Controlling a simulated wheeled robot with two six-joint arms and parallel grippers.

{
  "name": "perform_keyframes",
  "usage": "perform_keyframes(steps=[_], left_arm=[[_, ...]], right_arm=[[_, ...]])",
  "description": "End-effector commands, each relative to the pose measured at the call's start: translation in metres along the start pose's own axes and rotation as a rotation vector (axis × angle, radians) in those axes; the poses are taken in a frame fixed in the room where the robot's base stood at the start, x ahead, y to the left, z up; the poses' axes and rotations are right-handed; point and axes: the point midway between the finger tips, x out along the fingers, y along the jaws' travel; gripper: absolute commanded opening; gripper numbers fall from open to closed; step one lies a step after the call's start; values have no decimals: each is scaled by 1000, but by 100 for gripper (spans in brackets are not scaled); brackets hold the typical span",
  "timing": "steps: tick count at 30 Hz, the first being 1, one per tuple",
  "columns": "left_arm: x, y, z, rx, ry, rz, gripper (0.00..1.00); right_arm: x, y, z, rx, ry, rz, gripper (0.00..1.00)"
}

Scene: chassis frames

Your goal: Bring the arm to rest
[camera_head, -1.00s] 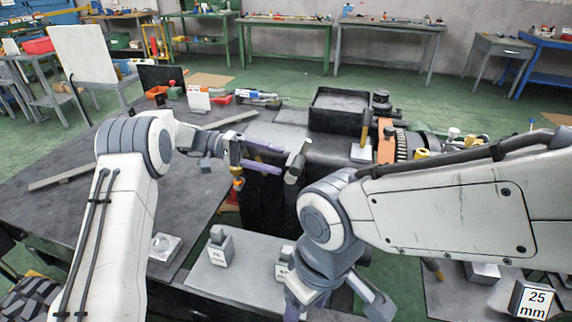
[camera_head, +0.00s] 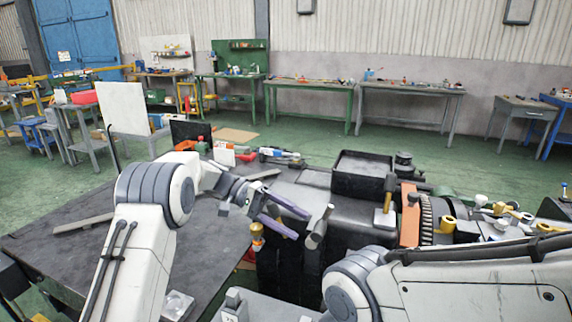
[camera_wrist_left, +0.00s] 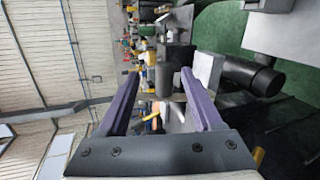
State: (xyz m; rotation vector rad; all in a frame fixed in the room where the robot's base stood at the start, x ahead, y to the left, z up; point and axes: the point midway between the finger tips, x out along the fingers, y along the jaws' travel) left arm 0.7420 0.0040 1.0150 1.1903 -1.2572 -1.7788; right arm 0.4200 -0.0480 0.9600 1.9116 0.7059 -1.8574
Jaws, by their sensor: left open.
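The left wrist view also shows this gripper (camera_wrist_left: 160,100) open, with nothing clearly held between the fingers. A grey cylindrical part (camera_head: 320,227) is just beyond the fingertips in the head view. My right arm crosses the lower right, and its gripper is out of the picture.
A black open bin (camera_head: 362,174) stands on the machine right of centre. An orange plate (camera_head: 410,215) and a dark gear ring (camera_head: 427,215) are beside it. Loose tools (camera_head: 280,157) lie at the bench's back edge.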

Motion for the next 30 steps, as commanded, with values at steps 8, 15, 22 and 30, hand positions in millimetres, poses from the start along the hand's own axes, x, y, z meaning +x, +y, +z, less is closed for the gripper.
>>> perform_keyframes(steps=[8,15,22,30], left_arm=[[89,42,113,-88,-95,-502,67],[104,31,229,41,-89,-906,67],[88,5,298,255,-44,-1130,67],[81,-8,315,346,-24,-1187,67]], right_arm=[[-29,-2,-2,0,0,0,67],[-49,-4,-3,0,0,0,67],[-62,-4,-3,0,0,0,67],[-64,-5,-4,0,0,0,67]])
